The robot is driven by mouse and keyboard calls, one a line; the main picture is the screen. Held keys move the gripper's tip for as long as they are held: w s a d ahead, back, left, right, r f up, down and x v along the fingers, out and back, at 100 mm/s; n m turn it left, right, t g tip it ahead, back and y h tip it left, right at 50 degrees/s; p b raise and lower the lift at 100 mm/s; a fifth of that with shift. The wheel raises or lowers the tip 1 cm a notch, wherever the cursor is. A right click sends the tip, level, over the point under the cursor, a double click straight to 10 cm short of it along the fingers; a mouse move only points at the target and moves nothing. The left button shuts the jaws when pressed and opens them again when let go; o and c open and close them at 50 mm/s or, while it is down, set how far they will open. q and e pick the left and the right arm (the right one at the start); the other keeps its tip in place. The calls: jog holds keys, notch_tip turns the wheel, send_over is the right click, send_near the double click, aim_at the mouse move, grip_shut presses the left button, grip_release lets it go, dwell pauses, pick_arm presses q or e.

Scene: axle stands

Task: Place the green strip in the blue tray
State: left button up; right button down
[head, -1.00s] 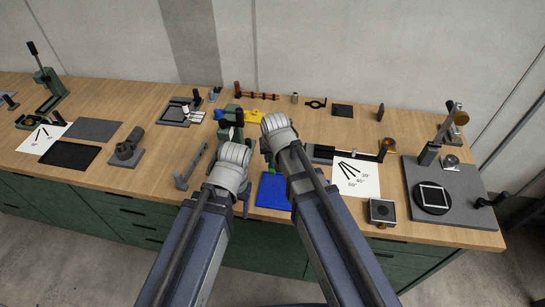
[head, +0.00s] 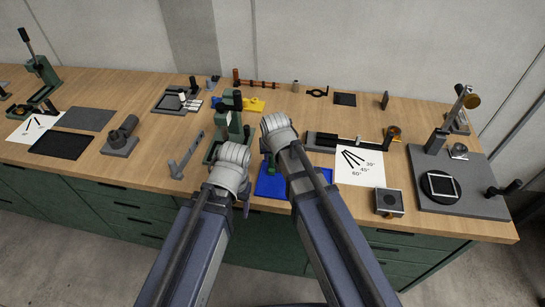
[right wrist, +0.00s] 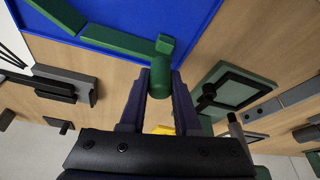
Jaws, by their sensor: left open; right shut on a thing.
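The blue tray (head: 272,186) lies flat near the front of the bench, partly covered by my right arm in the head view. My right gripper (head: 268,158) is over the tray's back part. In the right wrist view its fingers (right wrist: 160,92) are shut on the upright green knob of the green strip (right wrist: 118,42). Part of the green piece shows in the head view (head: 271,168). My left gripper (head: 241,183) is open, left of the tray, its fingers mostly hidden.
A green press (head: 229,124) stands behind my left gripper. A grey bracket (head: 186,155) lies left; an angle sheet (head: 360,166) and grey box (head: 389,202) lie right.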

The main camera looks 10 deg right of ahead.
jog(key=shift+f+b, duration=0.3)
jog(key=shift+f, duration=0.05)
dwell(0.3)
jog(key=shift+c, duration=1.1)
grip_release()
jog(key=shift+r, duration=0.15)
jog(key=p+v, duration=0.7)
jog(key=shift+s+r, duration=0.15)
jog(key=shift+r, duration=0.15)
